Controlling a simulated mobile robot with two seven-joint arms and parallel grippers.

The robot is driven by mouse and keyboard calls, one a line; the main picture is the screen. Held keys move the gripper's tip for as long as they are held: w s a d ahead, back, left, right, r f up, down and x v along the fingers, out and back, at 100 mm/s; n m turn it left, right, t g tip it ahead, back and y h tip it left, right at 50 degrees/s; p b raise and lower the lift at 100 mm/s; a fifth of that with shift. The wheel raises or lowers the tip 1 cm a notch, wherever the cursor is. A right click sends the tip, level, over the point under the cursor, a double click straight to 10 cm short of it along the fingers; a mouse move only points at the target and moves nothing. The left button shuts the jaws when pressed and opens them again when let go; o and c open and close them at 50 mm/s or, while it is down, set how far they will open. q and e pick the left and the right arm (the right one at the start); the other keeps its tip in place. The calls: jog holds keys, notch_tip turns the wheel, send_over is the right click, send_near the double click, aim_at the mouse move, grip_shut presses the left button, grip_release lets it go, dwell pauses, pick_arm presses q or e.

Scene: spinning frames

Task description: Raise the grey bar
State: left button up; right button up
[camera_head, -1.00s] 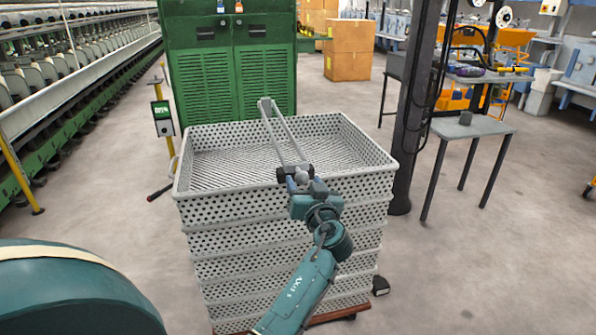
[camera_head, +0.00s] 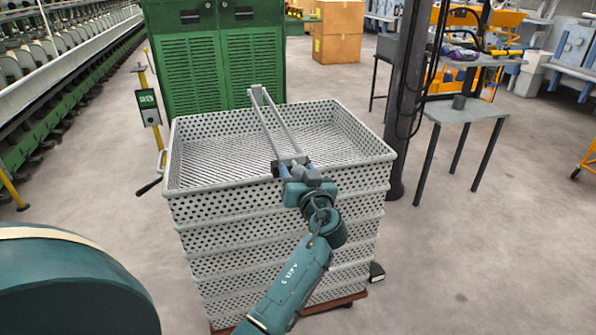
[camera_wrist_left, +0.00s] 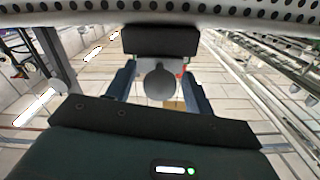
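Two long grey rods (camera_head: 275,125) run from a small grey bracket (camera_head: 257,93) at the crate's far side to a short grey bar (camera_head: 290,160) at its front rim, with dark blocks beside it. My left gripper (camera_head: 300,174) is at this near end, just over the rim. In the left wrist view a round grey knob (camera_wrist_left: 160,82) sits between my left gripper's two blue fingers, which stand apart with a gap on each side of it. A dark block (camera_wrist_left: 160,41) lies beyond the knob. My right gripper is not in view.
The perforated grey crate (camera_head: 275,215) stands tall on a reddish wheeled base. A green cabinet (camera_head: 212,55) is behind it, and a dark post (camera_head: 408,95) and small grey table (camera_head: 470,109) stand to the right.

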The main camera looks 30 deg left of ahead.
pick_arm(q)
grip_shut()
dwell(0.3)
jog(key=shift+r, duration=0.15)
